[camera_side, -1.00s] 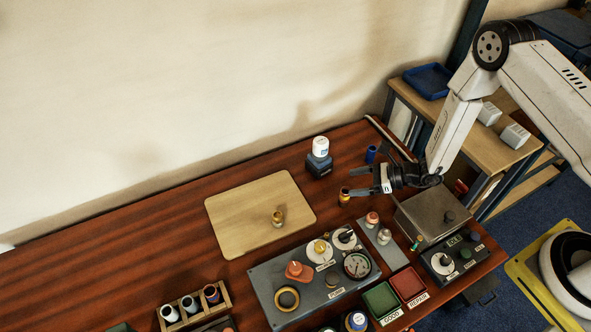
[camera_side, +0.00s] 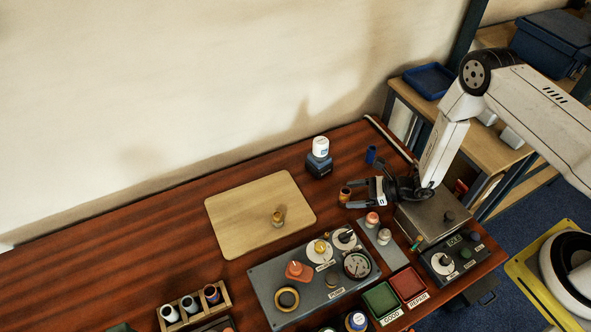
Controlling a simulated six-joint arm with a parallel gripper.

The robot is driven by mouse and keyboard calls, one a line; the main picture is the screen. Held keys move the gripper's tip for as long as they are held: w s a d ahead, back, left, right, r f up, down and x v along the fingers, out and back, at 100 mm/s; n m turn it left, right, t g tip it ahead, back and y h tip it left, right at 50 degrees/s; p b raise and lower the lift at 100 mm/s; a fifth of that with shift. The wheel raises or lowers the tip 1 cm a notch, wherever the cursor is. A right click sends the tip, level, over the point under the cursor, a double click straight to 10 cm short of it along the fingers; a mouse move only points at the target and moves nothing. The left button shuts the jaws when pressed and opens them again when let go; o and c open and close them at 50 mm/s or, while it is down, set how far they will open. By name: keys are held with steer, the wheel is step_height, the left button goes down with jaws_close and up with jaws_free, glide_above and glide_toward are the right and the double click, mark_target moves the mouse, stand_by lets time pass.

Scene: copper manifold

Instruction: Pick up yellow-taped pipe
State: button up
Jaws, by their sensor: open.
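A short copper-coloured pipe with a yellowish band (camera_side: 345,194) stands upright on the brown table, right of the wooden board. My gripper (camera_side: 350,194) reaches in from the right, low over the table. Its two fingers are apart, one on the far side of the pipe and one on the near side. I cannot tell whether either finger touches it. Another small copper and yellowish piece (camera_side: 278,217) stands on the wooden board (camera_side: 235,215).
A blue cylinder (camera_side: 371,155) stands behind my gripper, and a white-capped bottle on a dark block (camera_side: 320,158) at the back. The grey gauge panel (camera_side: 335,298), green tray (camera_side: 381,299), red tray (camera_side: 408,284) and metal box (camera_side: 432,213) crowd the front and right.

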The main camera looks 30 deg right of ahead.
mark_target(344, 196)
steer(key=shift+x, duration=1.5)
steer(key=shift+c, duration=0.2)
jaws_close()
